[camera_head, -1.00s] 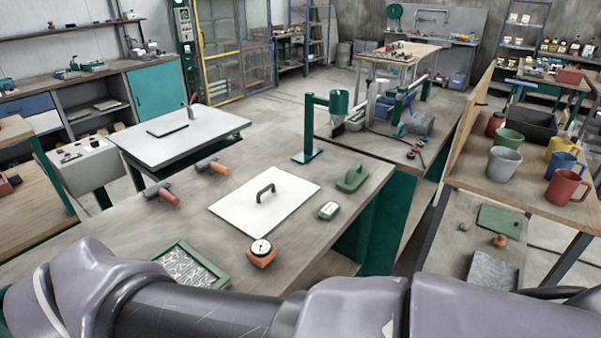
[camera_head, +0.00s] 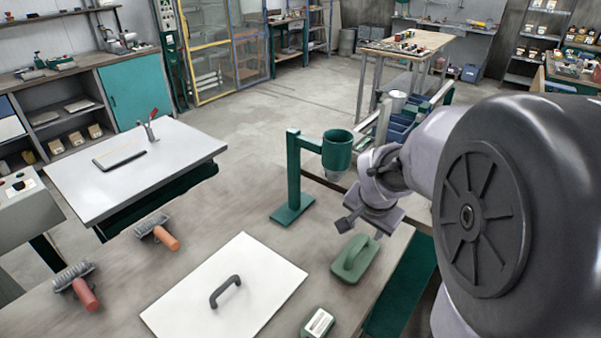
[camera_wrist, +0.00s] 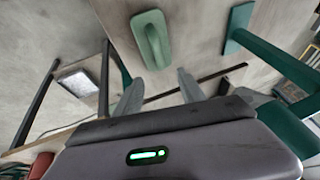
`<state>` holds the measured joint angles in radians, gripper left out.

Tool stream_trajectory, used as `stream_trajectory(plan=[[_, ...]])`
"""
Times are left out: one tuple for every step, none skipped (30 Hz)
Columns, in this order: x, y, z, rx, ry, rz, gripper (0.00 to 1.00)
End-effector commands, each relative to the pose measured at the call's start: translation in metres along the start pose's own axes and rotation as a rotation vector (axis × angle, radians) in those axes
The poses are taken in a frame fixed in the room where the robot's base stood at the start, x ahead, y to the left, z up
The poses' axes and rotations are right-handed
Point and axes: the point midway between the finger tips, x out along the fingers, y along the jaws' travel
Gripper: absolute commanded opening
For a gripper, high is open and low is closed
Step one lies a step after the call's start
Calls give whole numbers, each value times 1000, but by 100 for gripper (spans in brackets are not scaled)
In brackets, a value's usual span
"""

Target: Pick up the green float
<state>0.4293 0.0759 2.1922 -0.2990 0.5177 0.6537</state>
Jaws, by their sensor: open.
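The green float (camera_head: 355,259), a flat rounded plate with a loop handle on top, lies on the grey workbench near its right edge. My gripper (camera_head: 362,228) is above and just behind the float in the head view, apart from it. In the wrist view the float (camera_wrist: 151,38) lies beyond the fingertips, with its handle facing the camera. My gripper (camera_wrist: 160,76) shows two spread fingers with nothing between them.
A green post with a cup (camera_head: 336,150) stands close left of my gripper. A white board with a dark handle (camera_head: 235,290) lies left of the float. A small green-and-white block (camera_head: 318,322) sits in front.

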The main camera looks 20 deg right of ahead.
Motion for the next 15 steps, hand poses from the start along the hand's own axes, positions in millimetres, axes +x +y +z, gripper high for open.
stream_trajectory(plan=[[21,2,4,0,-5,4,47],[31,2,4,1,-4,3,47],[44,2,4,0,-4,3,47],[53,2,4,0,-4,3,47],[62,2,4,0,-4,3,47],[72,2,4,1,-4,3,47],[80,2,4,0,-3,2,47],[85,2,3,0,-3,2,47],[92,2,3,0,-3,2,47],[96,1,3,-1,-2,1,47],[98,1,2,-1,-1,1,47],[101,1,2,0,-1,0,47],[103,1,2,0,-2,1,47],[105,1,2,0,-2,1,47],[110,1,2,0,-2,1,47]])
